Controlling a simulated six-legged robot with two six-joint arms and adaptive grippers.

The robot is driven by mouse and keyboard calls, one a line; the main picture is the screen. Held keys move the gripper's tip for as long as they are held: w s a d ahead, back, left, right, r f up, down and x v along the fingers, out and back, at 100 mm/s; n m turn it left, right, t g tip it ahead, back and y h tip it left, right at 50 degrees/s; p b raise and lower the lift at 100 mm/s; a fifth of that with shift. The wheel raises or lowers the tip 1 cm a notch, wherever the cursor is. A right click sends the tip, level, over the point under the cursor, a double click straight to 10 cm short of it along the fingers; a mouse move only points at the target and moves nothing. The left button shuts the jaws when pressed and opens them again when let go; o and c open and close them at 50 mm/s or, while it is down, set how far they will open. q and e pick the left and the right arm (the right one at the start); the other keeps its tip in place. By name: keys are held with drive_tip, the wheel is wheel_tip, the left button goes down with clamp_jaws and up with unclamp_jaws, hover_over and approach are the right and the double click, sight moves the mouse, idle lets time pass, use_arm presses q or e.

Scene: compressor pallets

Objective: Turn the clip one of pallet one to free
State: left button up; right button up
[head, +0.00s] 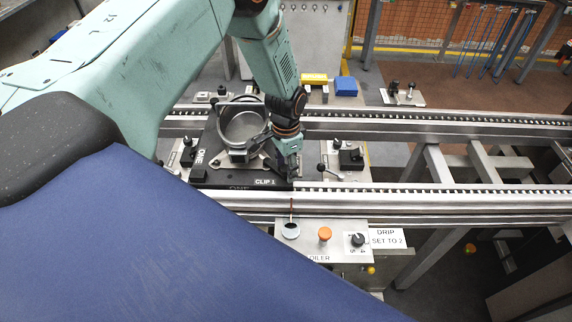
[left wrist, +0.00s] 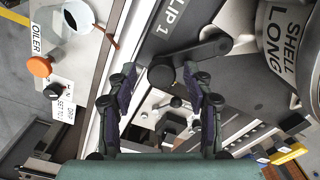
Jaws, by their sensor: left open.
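Pallet one (head: 205,165) is a dark plate marked ONE on the rail line, with a CLIP 1 label at its front right corner. A round metal shell (head: 240,125) sits on it; in the left wrist view the shell (left wrist: 285,45) reads SHELL LONG. Clip one (left wrist: 195,55) is a dark lever beside its label, one rounded end towards the shell and the other near my fingertips. My left gripper (left wrist: 163,82) is open, its fingers on either side of the clip's near end; contact cannot be told. In the head view the left gripper (head: 290,168) largely hides the clip.
The oiler panel (head: 345,240) with an orange button (head: 325,233), a knob (head: 358,240) and a DRIP SET TO 2 sign stands in front of the front rail (head: 430,200). Clamp fixtures (head: 350,157) stand right of the pallet. Blue and yellow blocks lie behind the back rail.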

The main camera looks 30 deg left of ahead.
use_arm(q)
drive_tip(key=shift+a, duration=0.2)
drive_tip(key=shift+s, duration=0.1)
drive_tip(key=shift+c, duration=0.7)
drive_tip(key=shift+d+r, duration=0.1)
drive_tip(key=shift+d, duration=0.05)
drive_tip(key=c, duration=0.5)
clamp_jaws()
